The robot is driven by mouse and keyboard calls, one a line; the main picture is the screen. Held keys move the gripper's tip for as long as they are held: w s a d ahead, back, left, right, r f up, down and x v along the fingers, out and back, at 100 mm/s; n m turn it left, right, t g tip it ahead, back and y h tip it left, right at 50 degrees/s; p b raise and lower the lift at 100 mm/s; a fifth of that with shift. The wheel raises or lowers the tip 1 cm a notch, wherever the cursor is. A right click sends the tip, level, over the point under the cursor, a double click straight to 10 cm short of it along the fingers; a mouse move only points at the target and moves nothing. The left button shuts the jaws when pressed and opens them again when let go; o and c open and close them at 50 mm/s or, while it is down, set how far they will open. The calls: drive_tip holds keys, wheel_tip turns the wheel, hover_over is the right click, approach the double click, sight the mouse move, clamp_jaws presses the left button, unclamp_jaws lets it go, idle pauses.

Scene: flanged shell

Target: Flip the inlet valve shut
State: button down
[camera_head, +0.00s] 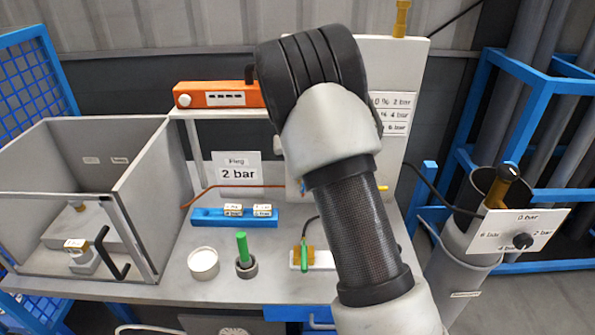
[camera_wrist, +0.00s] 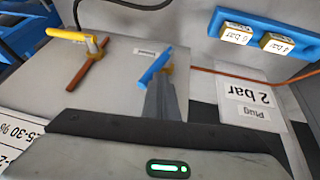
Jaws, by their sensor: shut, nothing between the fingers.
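Two valves stand on the grey panel (camera_wrist: 120,60) in the wrist view. One has a yellow lever (camera_wrist: 64,34) on a brass stem over a copper-coloured pipe (camera_wrist: 87,72). The other has a blue lever (camera_wrist: 155,65) set at a slant, with a small label beside it too small to read. I cannot tell by label which is the inlet valve. My gripper (camera_wrist: 163,84) is shut and empty, its fingertips right at the blue lever; whether they touch it is unclear. In the head view my arm hides the gripper and most of the panel front (camera_head: 405,70).
A "2 bar" sign (camera_head: 238,170) and a blue holder with tagged blocks (camera_head: 207,217) are left of the panel. A green plug (camera_head: 242,248) and white cup (camera_head: 203,263) stand on the bench. An open-topped box (camera_head: 165,215) is at left, a dial plate (camera_head: 540,218) at right.

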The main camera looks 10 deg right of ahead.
drive_tip(key=s+d+f+m+t+y+b, duration=0.2)
drive_tip(key=d+f+y+b, duration=0.5)
drive_tip(key=b, duration=1.5)
drive_tip(key=d+m+t+y, duration=0.1)
drive_tip(key=d+y, duration=0.1)
drive_tip(key=y, duration=0.2)
drive_tip(key=shift+d+f+m+y, duration=0.2)
drive_tip(key=shift+d+m+y, duration=0.1)
drive_tip(key=shift+d, duration=0.05)
drive_tip(key=shift+f, duration=0.2)
drive_tip(key=shift+r, duration=0.1)
